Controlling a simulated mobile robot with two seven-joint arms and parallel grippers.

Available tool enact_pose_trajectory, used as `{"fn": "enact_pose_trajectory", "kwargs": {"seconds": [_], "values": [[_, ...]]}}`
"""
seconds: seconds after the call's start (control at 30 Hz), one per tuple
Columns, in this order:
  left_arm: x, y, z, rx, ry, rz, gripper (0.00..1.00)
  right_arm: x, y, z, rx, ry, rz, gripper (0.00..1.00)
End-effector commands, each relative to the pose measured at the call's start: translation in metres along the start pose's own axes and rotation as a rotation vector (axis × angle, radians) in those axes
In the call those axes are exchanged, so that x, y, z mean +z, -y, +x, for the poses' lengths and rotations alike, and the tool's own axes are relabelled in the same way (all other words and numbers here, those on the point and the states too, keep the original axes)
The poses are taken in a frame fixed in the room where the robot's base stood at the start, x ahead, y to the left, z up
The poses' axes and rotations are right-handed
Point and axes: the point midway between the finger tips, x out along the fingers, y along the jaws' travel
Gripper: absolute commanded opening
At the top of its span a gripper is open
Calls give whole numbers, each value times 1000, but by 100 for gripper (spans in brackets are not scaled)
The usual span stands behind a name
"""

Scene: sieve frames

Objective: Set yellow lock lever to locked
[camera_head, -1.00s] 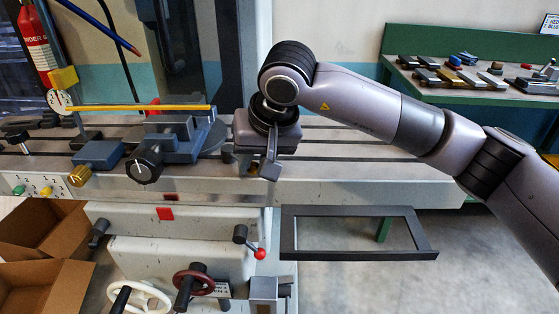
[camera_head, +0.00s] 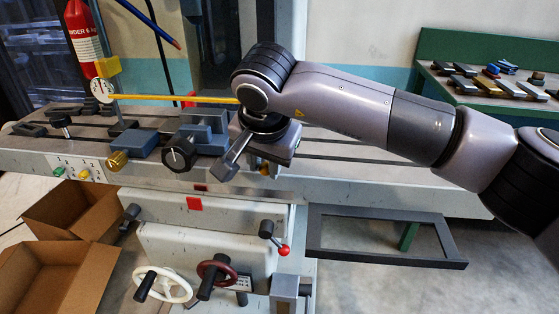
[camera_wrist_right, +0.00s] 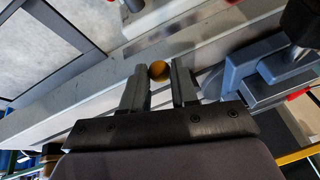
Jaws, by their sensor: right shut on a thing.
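My right gripper (camera_head: 264,166) points down at the front edge of the machine table, just right of the blue-grey vise (camera_head: 203,130). In the right wrist view its two fingers (camera_wrist_right: 160,84) stand on either side of the round yellow knob of the lock lever (camera_wrist_right: 158,71), shut on it. In the head view only a little yellow of the lever (camera_head: 263,168) shows under the gripper; its shaft and pivot are hidden, so I cannot tell its angle. My left gripper is not in view.
A long yellow bar (camera_head: 170,97) runs from a dial gauge (camera_head: 102,90) to behind my wrist. A red-tipped lever (camera_head: 284,250) and handwheels (camera_head: 163,284) sit below. Cardboard boxes (camera_head: 50,280) stand at left, a green bench (camera_head: 440,50) at back right. The table right of the gripper is clear.

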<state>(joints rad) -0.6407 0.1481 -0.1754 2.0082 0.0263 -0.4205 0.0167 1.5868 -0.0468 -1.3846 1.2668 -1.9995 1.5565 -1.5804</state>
Motion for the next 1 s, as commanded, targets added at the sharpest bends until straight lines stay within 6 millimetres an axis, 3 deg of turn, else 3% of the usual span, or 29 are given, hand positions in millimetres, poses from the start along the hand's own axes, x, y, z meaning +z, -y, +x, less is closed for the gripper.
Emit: {"fn": "enact_pose_trajectory", "kwargs": {"seconds": [0.43, 0.47, 0.5, 0.53, 0.83, 1.0], "values": [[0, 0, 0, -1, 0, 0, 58, -5, 1, -1, 1, -13, 20, 0], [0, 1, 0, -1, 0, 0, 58, -5, 2, -1, 1, -13, 20, 35], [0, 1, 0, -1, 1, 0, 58, -4, 2, -1, 1, -13, 19, 48], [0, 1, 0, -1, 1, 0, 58, -4, 2, -1, 1, -12, 18, 53], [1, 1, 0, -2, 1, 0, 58, -1, 2, -1, 0, -6, 10, 53], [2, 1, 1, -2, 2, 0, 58, -2, 3, -20, -1, -9, 9, 53]]}}
